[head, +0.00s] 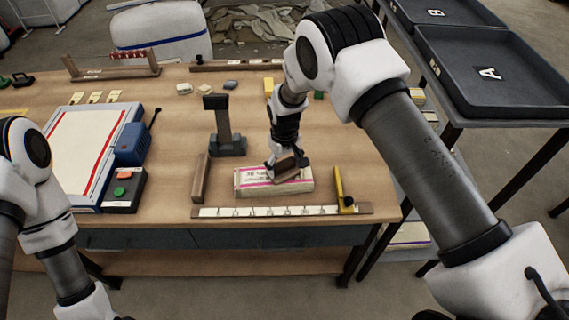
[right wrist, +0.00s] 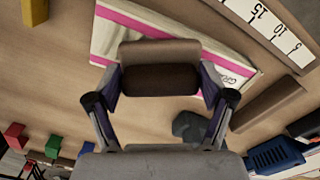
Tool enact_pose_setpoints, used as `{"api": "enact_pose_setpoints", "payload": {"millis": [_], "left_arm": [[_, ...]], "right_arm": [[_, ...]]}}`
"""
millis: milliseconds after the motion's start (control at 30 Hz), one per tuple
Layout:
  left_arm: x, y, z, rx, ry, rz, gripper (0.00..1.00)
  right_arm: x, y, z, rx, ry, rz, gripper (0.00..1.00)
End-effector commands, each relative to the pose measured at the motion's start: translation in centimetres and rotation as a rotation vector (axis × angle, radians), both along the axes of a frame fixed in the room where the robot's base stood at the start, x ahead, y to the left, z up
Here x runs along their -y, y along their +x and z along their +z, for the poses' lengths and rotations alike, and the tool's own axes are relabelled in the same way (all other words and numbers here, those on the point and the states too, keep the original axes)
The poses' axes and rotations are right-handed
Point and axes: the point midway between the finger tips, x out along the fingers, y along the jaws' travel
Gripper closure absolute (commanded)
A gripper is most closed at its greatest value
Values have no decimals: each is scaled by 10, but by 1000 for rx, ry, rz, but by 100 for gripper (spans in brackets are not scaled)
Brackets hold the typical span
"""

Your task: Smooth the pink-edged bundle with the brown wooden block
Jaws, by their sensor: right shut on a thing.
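The pink-edged bundle (head: 248,183) is a flat, pale packet with a pink stripe, lying on the table near its front edge. My right gripper (head: 286,165) is over the bundle's right part, shut on the brown wooden block (head: 289,172). In the right wrist view the block (right wrist: 160,52) sits between the two fingers, with the bundle (right wrist: 112,34) behind it, partly hidden. I cannot tell whether the block touches the bundle. My left arm shows at the left edge, but its gripper is out of view.
A ruler strip (head: 270,212) lies in front of the bundle, with a yellow upright piece (head: 343,190) at its right. A wooden bar (head: 200,178) and a dark stand (head: 226,140) are left and behind. A button box (head: 123,189) stands farther left.

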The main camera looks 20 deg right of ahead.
Motion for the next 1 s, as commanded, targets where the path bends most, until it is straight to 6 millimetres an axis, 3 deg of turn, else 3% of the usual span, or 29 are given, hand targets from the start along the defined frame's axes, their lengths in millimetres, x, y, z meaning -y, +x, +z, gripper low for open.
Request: {"api": "enact_pose_setpoints", "payload": {"millis": [267,1000], "left_arm": [[0,0,0,0,0,0,100],[0,0,6,0,0,0,100]], "right_arm": [[5,-1,-1,0,0,-1,47],[65,-15,-2,0,1,-2,47]]}}
